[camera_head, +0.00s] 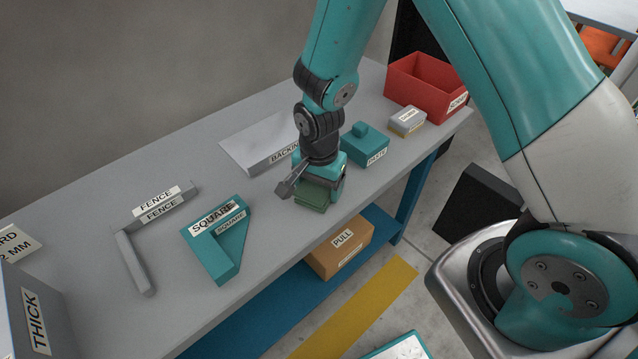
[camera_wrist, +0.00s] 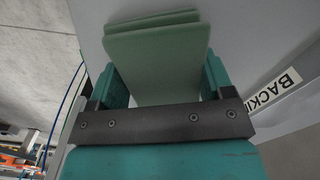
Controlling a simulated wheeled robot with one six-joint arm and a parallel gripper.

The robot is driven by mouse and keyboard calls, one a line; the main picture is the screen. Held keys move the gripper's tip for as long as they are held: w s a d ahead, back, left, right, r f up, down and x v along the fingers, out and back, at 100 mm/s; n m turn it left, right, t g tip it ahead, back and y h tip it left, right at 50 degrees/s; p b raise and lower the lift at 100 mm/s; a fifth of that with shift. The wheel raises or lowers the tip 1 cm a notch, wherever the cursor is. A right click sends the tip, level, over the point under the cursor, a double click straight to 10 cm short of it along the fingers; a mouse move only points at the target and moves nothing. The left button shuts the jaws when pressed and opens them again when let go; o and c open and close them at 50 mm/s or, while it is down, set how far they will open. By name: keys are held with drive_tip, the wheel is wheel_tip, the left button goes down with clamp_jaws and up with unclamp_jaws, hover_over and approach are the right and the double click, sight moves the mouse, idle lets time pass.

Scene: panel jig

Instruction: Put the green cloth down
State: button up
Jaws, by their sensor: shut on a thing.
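The green cloth (camera_head: 312,194) is a small folded, block-like pad near the front edge of the grey workbench (camera_head: 160,319). My gripper (camera_head: 318,184) is shut on it from above. In the wrist view the cloth (camera_wrist: 158,60) shows as flat stacked layers between the two teal fingers of my gripper (camera_wrist: 158,82). The head view does not show clearly whether the cloth touches the bench top. Part of the cloth is hidden behind my gripper.
A teal square (camera_head: 232,250) and grey fence (camera_head: 133,262) lie left. A backing board (camera_head: 255,143) lies behind my gripper. Bare bench lies between square and gripper.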

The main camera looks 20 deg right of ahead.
drive_tip(key=shift+f, duration=0.1)
drive_tip(key=shift+s+f+b, duration=0.1)
drive_tip(key=shift+f+b, duration=0.3)
drive_tip(key=o, duration=0.9)
drive_tip(key=shift+f, duration=0.1)
drive_tip(key=shift+s, duration=0.1)
drive_tip(key=shift+d, duration=0.1)
wheel_tip(320, 180, up, 13)
drive_tip(key=s+a+r+n+y, duration=0.1)
drive_tip(key=s+r+n, duration=0.4)
drive_tip(key=s, duration=0.1)
drive_tip(key=s+a+r+n+y+p, duration=0.1)
drive_tip(key=s+a+r+n, duration=0.1)
drive_tip(key=s+r+n, duration=0.3)
drive_tip(key=s+a+r+n+y, duration=0.1)
drive_tip(key=s+r+n+y, duration=0.1)
drive_tip(key=s+r+n, duration=0.3)
drive_tip(key=shift+s+a+r+n, duration=0.15)
drive_tip(key=shift+s+n, duration=0.3)
drive_tip(key=shift+n, duration=0.05)
drive_tip(key=shift+s+a+r+n, duration=0.1)
drive_tip(key=shift+s+n, duration=0.35)
drive_tip(key=shift+n, duration=0.05)
